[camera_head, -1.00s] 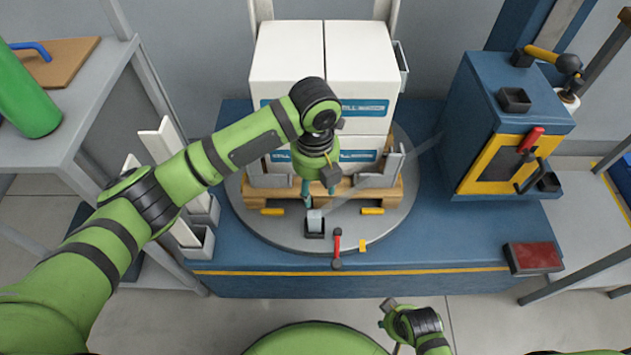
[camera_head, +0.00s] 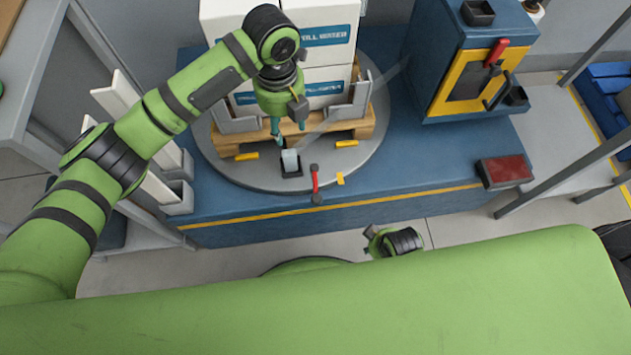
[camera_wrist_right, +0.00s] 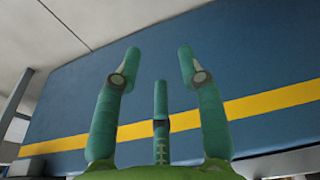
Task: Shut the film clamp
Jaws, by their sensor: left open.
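The film clamp (camera_head: 291,162) appears to be the small black base with a pale grey flap standing up, at the front of the round turntable (camera_head: 225,172). A faint clear strip of film runs from near it up to the right. My left gripper (camera_head: 277,130) is open and empty, just above and behind the clamp in the head view, apparently apart from it. My right gripper (camera_wrist_right: 160,62) is open and empty in the right wrist view, facing the blue platform side. In the head view it is low in front of the platform, partly hidden by my own body.
White boxes (camera_head: 330,45) stand on a wooden pallet (camera_head: 345,130) on the turntable. A red-handled lever (camera_head: 315,182) stands just right of the clamp. A blue cabinet (camera_head: 440,60) with a yellow panel is at right. A grey shelf (camera_head: 35,75) stands at left.

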